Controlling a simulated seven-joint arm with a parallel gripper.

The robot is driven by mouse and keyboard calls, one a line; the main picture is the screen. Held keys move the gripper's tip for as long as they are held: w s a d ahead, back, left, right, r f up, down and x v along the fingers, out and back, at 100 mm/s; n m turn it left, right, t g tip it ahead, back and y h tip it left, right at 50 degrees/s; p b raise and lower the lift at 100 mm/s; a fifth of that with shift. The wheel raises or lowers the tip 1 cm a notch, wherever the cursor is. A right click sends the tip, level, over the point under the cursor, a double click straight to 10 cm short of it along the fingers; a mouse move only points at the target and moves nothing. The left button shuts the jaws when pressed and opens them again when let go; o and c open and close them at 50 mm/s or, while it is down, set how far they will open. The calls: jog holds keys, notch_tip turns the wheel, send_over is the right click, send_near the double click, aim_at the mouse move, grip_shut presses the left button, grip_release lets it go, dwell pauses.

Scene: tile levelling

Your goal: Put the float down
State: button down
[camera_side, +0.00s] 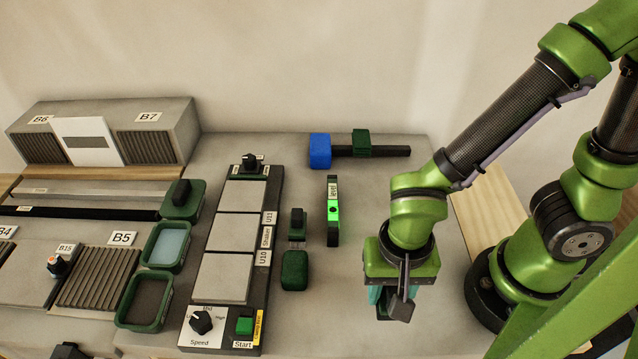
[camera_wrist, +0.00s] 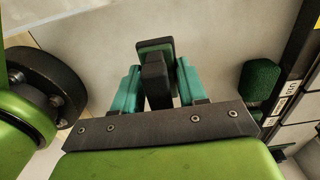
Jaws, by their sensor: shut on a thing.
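My gripper (camera_side: 388,299) points down over the bare right part of the grey worktop. It is shut on the float, whose dark body (camera_side: 401,307) shows below the jaws in the side view. In the wrist view, the teal fingers (camera_wrist: 156,88) stand on both sides of the float's black handle (camera_wrist: 155,78). A dark plate with a green edge (camera_wrist: 156,47) shows beyond the handle. The float's underside is hidden, and I cannot tell whether it touches the worktop (camera_side: 375,200).
A green level (camera_side: 333,211), a blue-headed mallet (camera_side: 320,151) and a green tool with a dark handle (camera_side: 294,268) lie left of my gripper. Further left is a dark panel with several grey tiles (camera_side: 232,235). Free worktop surrounds my gripper.

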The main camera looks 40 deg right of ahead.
jog(key=shift+s+d+r, duration=0.1)
jog(key=shift+d+r, duration=0.05)
jog(key=shift+r, duration=0.3)
notch_tip(320, 180, up, 10)
jog(key=shift+f, duration=0.15)
jog(key=w+r, duration=0.1)
jog(key=w, duration=1.3)
send_near(301, 205)
jog(key=shift+f, duration=3.1)
jog(key=shift+f, duration=0.1)
jog(key=c, duration=0.6)
grip_release()
